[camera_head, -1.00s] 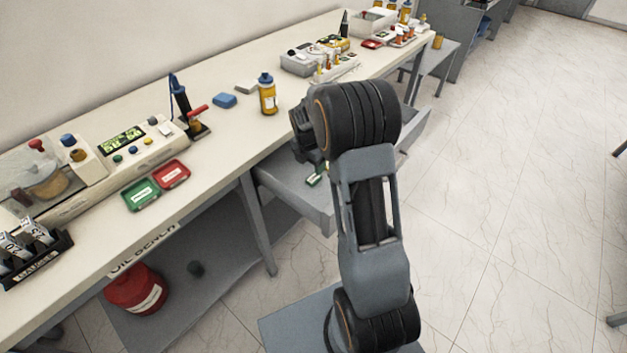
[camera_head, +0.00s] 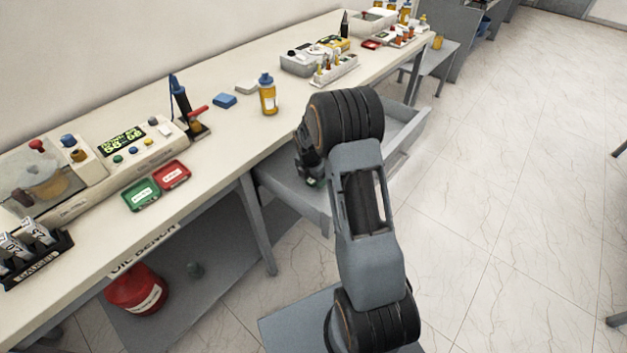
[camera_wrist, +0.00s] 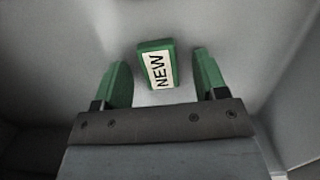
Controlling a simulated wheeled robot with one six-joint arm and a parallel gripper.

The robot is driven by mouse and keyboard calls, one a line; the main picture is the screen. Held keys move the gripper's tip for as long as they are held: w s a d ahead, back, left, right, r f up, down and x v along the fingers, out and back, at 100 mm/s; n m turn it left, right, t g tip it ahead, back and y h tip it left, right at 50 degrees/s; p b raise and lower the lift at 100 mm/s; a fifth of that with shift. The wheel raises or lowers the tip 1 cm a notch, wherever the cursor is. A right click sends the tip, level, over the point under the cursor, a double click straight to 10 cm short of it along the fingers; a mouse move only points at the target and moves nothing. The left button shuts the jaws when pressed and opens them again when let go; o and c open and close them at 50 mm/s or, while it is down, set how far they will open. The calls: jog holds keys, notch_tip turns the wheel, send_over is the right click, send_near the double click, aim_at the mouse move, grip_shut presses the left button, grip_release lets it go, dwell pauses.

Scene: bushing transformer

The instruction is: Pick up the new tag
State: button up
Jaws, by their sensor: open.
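The new tag (camera_wrist: 157,65) is a small green block with a white label reading "NEW". In the wrist view it lies on the grey floor of the open drawer (camera_head: 405,130). My gripper (camera_wrist: 160,75) is open, with one green-tipped finger on each side of the tag and a gap to it on both sides. I cannot tell how far the fingertips are above the drawer floor. In the head view my gripper (camera_head: 312,175) reaches down into the drawer, and my arm hides the tag there.
The drawer's walls surround my gripper, below the long bench (camera_head: 225,125). On the bench stand a yellow bottle with a blue cap (camera_head: 268,95), a green tray (camera_head: 141,195), a red tray (camera_head: 173,174) and a tester (camera_head: 125,145). A red container (camera_head: 137,290) stands underneath.

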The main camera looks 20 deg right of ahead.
jog(key=c, duration=1)
jog(key=shift+r, duration=0.1)
